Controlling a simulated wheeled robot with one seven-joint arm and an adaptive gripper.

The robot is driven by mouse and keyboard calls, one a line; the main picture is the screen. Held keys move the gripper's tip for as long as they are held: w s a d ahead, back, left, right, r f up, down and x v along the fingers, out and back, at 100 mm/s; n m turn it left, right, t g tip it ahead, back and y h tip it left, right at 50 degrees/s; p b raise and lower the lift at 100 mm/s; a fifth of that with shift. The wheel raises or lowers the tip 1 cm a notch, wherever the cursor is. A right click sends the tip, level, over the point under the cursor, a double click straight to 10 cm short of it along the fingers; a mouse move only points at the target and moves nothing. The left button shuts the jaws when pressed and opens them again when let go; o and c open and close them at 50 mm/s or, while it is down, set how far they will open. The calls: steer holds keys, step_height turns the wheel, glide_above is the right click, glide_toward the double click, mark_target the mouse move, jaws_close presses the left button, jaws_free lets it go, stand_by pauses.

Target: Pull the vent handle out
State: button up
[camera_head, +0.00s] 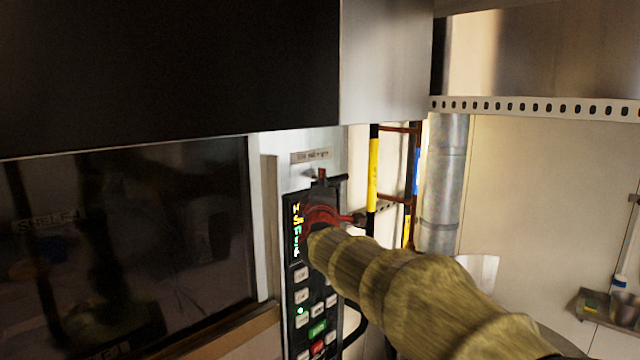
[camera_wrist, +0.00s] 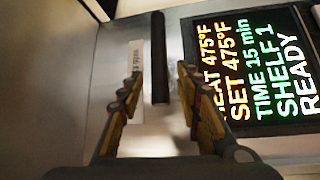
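The vent handle (camera_wrist: 159,50), a plain black rod, shows in the wrist view between the two fingers of my gripper (camera_wrist: 160,75). The fingers are spread, with a gap on each side of the rod, and no contact shows. How deep the rod sits between the fingers is hard to tell. In the head view my gripper (camera_head: 338,200) is in front of the upper control panel, below a small label plate (camera_head: 311,156). I cannot clearly pick out the handle there, as my gripper and arm cover that area.
The lit display (camera_wrist: 262,75) is close beside my right finger in the wrist view. Panel buttons (camera_head: 317,329) are below my gripper. A dark glass oven door (camera_head: 130,240) is on the left and a hood (camera_head: 170,70) overhead. A yellow-black ladder (camera_head: 373,170) stands behind, to the right.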

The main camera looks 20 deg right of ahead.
steer(key=shift+w+d, duration=0.1)
steer(key=shift+w, duration=0.15)
steer(key=shift+s, duration=0.1)
steer(key=shift+c, duration=0.6)
steer(key=c, duration=0.7)
jaws_close()
